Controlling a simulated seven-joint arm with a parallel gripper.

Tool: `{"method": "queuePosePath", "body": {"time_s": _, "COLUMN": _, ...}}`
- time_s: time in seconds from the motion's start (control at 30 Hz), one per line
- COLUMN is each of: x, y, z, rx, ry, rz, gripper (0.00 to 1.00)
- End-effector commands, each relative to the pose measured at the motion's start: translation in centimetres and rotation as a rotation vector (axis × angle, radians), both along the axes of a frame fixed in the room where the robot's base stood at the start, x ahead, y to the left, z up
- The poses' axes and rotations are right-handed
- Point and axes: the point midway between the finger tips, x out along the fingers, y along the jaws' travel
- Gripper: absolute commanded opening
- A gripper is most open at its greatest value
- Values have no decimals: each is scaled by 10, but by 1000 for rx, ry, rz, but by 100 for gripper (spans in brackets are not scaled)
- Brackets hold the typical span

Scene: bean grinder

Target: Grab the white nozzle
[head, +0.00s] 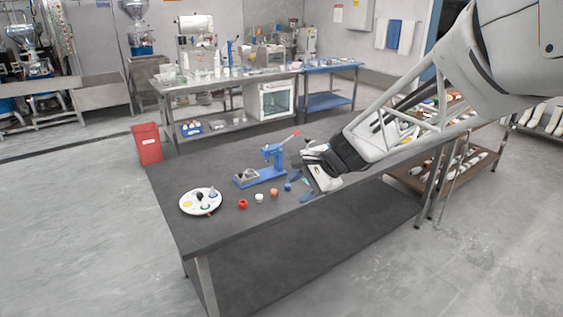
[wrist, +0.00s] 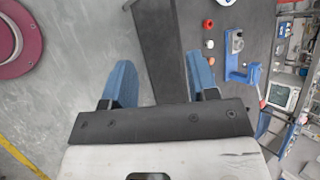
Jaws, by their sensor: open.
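The white nozzle (head: 259,198) is a small piece standing on the dark table between a red nozzle (head: 242,204) and an orange nozzle (head: 273,193). The white nozzle also shows in the wrist view (wrist: 210,44), above the right finger. My gripper (head: 300,187) is to the right of these pieces in the head view, near the table's front edge. Its two blue fingers are wide apart in the wrist view (wrist: 161,82), with nothing held between them. A small blue piece (head: 288,187) shows close to the fingers in the head view.
A blue press with a red-tipped lever (head: 272,156) stands behind the row. A round white plate (head: 187,207) with several small pieces lies to the left. The table's front left (head: 205,240) is clear. A red bin (head: 148,143) stands behind the table.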

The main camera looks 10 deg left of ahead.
Motion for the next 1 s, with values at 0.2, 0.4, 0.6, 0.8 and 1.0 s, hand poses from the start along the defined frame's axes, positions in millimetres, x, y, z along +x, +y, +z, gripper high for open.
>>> {"method": "queuePosePath", "body": {"time_s": 0.2, "x": 43, "y": 55, "z": -22, "rx": 105, "ry": 109, "rz": -95, "gripper": 54}}
{"method": "queuePosePath", "body": {"time_s": 0.4, "x": 78, "y": 104, "z": -46, "rx": 194, "ry": 213, "rz": -187, "gripper": 54}}
{"method": "queuePosePath", "body": {"time_s": 0.6, "x": 110, "y": 154, "z": -75, "rx": 277, "ry": 323, "rz": -280, "gripper": 54}}
{"method": "queuePosePath", "body": {"time_s": 0.8, "x": 139, "y": 205, "z": -109, "rx": 353, "ry": 436, "rz": -374, "gripper": 54}}
{"method": "queuePosePath", "body": {"time_s": 1.0, "x": 163, "y": 254, "z": -148, "rx": 424, "ry": 552, "rz": -471, "gripper": 54}}
